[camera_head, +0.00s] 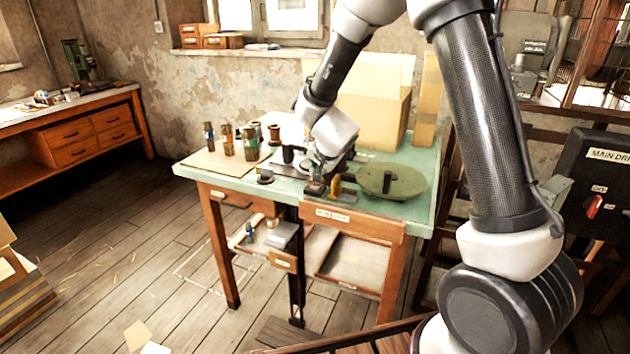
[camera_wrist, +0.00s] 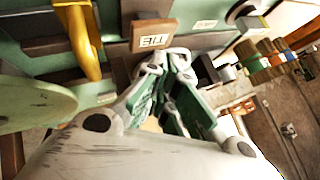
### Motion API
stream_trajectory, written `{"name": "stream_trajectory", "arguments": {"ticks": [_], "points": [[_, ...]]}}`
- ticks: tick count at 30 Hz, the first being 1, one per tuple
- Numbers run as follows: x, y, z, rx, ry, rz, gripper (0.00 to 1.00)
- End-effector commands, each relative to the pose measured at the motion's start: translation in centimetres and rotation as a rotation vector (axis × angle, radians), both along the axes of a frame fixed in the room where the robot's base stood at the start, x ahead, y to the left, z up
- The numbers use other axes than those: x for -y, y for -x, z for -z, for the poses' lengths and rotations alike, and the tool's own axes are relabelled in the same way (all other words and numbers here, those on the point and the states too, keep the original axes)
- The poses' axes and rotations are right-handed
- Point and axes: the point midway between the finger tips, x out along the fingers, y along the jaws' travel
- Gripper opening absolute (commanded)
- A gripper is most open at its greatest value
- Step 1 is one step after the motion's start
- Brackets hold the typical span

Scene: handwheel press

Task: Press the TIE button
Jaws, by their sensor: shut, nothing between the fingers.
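A brown block with a white label (camera_wrist: 152,41) is at the top middle of the wrist view; its lettering looks upside down and seems to read TIE. My gripper (camera_wrist: 167,63) is shut and empty, with its fingertips close below the label in that view. I cannot tell whether they touch the block. In the head view my gripper is over the green-topped table (camera_head: 420,160), mostly hidden by my wrist and small parts there.
A yellow curved piece (camera_wrist: 85,40) stands left of the label, beside a round green disc (camera_head: 390,181). Several spools (camera_head: 250,142) stand on a board at the table's left. Cardboard boxes (camera_head: 372,120) stand behind.

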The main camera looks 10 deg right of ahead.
Motion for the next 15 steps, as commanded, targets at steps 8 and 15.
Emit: {"name": "stream_trajectory", "arguments": {"ticks": [8, 15], "points": [[-0.01, 0.01, 0.08, 0.000, 0.000, 0.000, 0.00], [-0.05, 0.03, 0.83, -0.002, 0.000, -0.001, 0.00]]}}
